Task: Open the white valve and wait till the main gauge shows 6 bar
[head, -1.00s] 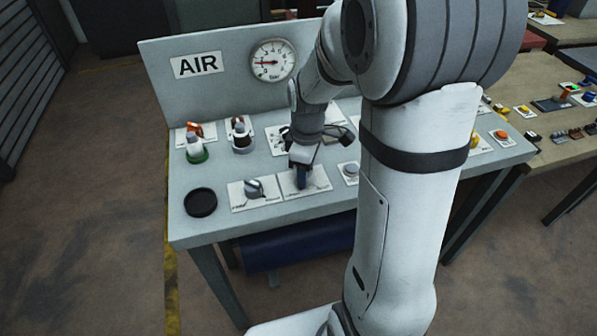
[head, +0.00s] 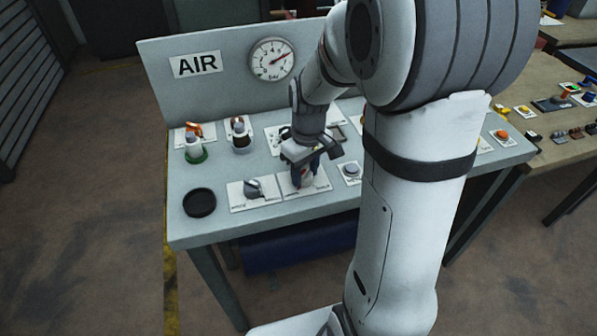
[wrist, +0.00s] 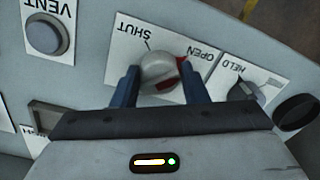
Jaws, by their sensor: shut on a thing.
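The white valve (wrist: 157,68) is a round, pale knob with a red mark, on a white plate lettered SHUT and OPEN in the wrist view. Its red mark is on the OPEN side. My gripper (wrist: 160,88) is shut on the valve, one blue finger on each side. In the head view my gripper (head: 303,180) is down at the valve's plate and hides most of the knob. The main gauge (head: 271,59) is round and white, on the upright panel right of the AIR sign.
A grey selector knob (head: 253,187) on a plate and a black round dish (head: 200,202) are left of my gripper. A grey VENT button (wrist: 44,37) is on the other side. Bottle-like items (head: 194,148) stand at the back left of the bench.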

